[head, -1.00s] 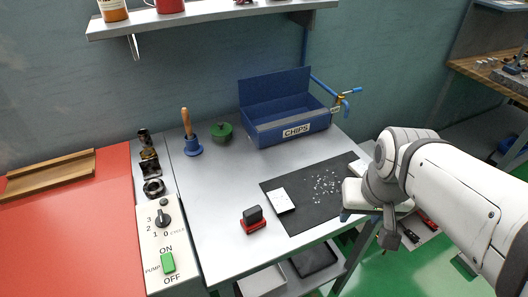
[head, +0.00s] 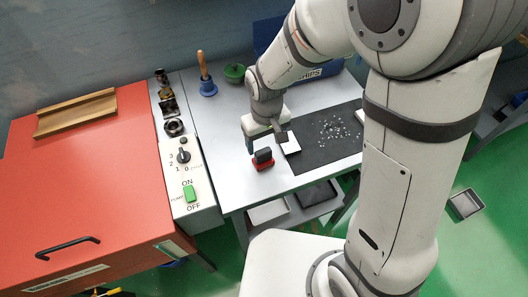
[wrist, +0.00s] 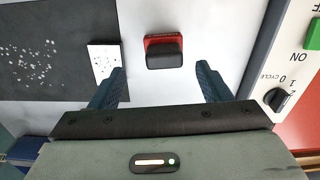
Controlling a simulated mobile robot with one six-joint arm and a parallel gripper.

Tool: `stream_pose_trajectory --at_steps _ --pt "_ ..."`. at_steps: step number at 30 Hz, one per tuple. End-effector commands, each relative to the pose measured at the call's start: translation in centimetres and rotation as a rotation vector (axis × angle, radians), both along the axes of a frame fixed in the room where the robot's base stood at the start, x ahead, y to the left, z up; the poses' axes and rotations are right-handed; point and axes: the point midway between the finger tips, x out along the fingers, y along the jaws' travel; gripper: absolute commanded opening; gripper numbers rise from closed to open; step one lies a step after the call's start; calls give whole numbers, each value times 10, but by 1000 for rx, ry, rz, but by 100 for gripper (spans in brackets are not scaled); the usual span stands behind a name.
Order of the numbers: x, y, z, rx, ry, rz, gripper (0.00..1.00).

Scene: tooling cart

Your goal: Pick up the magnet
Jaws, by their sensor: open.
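The magnet (head: 263,160), a red base with a black handle block, sits upright on the light grey cart top near its front edge, left of the dark mat. It also shows in the wrist view (wrist: 163,52), at top centre. My gripper (head: 266,140) is above and close behind it in the head view. In the wrist view my gripper (wrist: 162,72) has its two blue fingers wide apart, one to each side of the magnet's line, with nothing between them. I see no contact with the magnet.
A white block (wrist: 104,62) lies on the dark mat's edge beside one finger. Metal chips (head: 335,130) are scattered on the mat (head: 312,158). A control panel (head: 196,186) stands left of the cart top.

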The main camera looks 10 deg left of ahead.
Motion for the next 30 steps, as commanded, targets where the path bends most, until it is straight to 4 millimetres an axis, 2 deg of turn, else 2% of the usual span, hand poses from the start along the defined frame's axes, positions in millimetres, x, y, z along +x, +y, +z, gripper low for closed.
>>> stream_pose_trajectory --at_steps 16,26,30 --pt "1 7 -57 -2 2 -1 71" --pt "1 8 -64 0 0 0 71" --pt "1 8 -64 0 0 0 61"
